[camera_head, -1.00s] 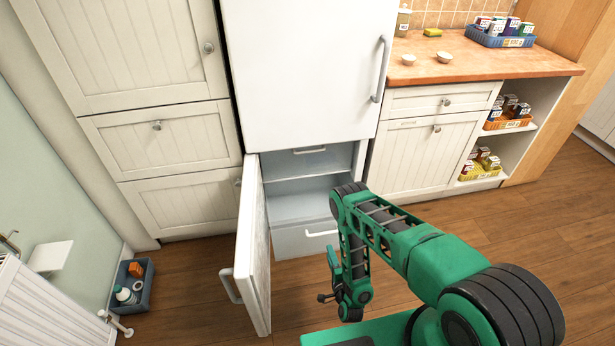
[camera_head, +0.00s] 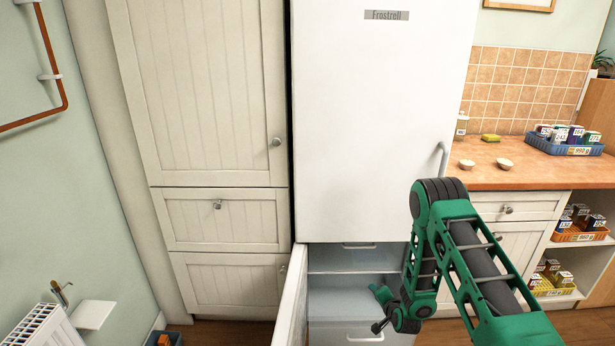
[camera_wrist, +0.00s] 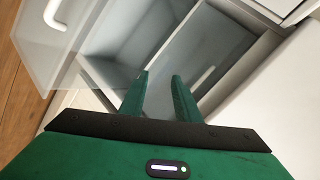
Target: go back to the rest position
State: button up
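My green arm is folded in front of the fridge (camera_head: 375,120) in the head view. My gripper (camera_head: 380,308) is at its lower end, in front of the open lower compartment (camera_head: 345,290). In the wrist view, the two green fingers of my gripper (camera_wrist: 160,95) stand apart with a gap between them and nothing in it. The lower fridge door (camera_head: 292,300) stands open to the left of my gripper. A drawer with a light handle (camera_wrist: 203,77) shows beyond the fingers in the wrist view.
White cabinets (camera_head: 205,100) stand left of the fridge. A radiator (camera_head: 35,328) is at the lower left.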

jog(key=d+r+n+g, duration=0.15)
jog(key=d+r, duration=0.25)
jog(key=r, duration=0.5)
jog(key=s+d+r+n+g+h, duration=0.1)
jog(key=s+d+r+g, duration=0.1)
jog(key=s+d+r, duration=0.4)
jog(key=s+d+r+n+g+h, duration=0.1)
jog(key=s+d+r, duration=0.15)
jog(key=r, duration=0.55)
jog(key=s+d+r+n+g+h, duration=0.1)
jog(key=s+d+r+g, duration=0.15)
jog(key=s+r, duration=0.35)
jog(key=s+r+g, duration=0.1)
jog(key=s+r, duration=0.4)
jog(key=s, duration=0.7)
jog(key=s+r+g+y, duration=0.1)
jog(key=s+r, duration=0.4)
jog(key=s, duration=0.7)
jog(key=s+r+g, duration=0.2)
jog(key=s+r, duration=0.3)
jog(key=s, duration=0.7)
jog(key=shift+s+r+g+y, duration=0.2)
jog(key=shift+g+y, duration=0.1)
jog(key=shift+y, duration=0.1)
jog(key=shift+w, duration=0.1)
jog(key=shift+w+f, duration=0.25)
jog(key=shift+w, duration=0.35)
